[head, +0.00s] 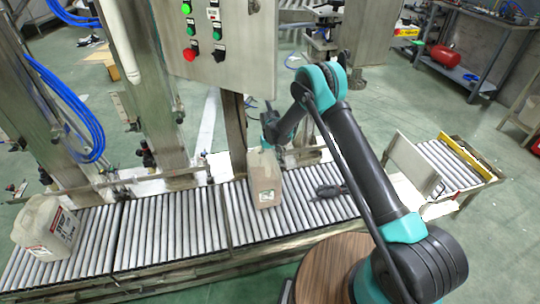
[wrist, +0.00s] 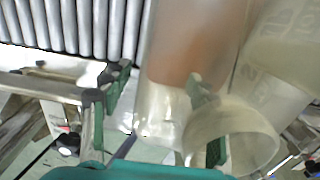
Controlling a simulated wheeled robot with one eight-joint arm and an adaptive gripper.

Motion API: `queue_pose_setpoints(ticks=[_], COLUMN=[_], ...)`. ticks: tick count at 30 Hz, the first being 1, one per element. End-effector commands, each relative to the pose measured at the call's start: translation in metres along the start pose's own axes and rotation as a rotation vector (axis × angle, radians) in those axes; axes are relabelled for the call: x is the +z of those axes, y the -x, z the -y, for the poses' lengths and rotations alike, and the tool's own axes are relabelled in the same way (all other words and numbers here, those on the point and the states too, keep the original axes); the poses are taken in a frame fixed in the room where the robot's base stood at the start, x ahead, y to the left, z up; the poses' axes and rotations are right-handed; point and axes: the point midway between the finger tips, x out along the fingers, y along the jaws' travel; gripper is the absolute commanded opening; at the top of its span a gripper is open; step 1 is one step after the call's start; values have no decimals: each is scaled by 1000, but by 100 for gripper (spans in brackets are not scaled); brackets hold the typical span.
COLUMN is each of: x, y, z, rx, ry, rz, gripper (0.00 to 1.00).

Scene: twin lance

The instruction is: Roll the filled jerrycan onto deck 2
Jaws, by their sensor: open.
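A translucent jerrycan with a brownish fill (head: 265,183) stands upright on the roller conveyor, in the section right of the middle one. It fills much of the wrist view (wrist: 185,60), with a pale round opening or cap (wrist: 240,140) close to the camera. My gripper (head: 273,138) is at the top of this jerrycan. In the wrist view its green-tipped fingers (wrist: 158,85) are spread, one left of the can and one in front of it. Contact is unclear. A second, pale jerrycan with a label (head: 45,228) stands on the left section. No deck number is readable.
The roller conveyor (head: 172,228) runs across in sections, with a rail and posts behind. A control box (head: 222,45) hangs above it. A dark object (head: 330,190) lies on the rollers right of the can. A separate roller cart (head: 455,165) stands at right.

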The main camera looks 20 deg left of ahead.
Motion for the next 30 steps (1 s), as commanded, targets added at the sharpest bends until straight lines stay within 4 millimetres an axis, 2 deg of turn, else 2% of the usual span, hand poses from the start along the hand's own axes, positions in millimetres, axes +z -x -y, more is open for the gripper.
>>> queue_pose_setpoints(ticks=[4, 13, 27, 30], x=[0, 0, 0, 0], y=[-8, -9, -8, -8], z=[0, 0, 0, 0], rx=[0, 0, 0, 0], ry=[0, 0, 0, 0], rz=[0, 0, 0, 0], gripper=[60, 59, 0, 0])
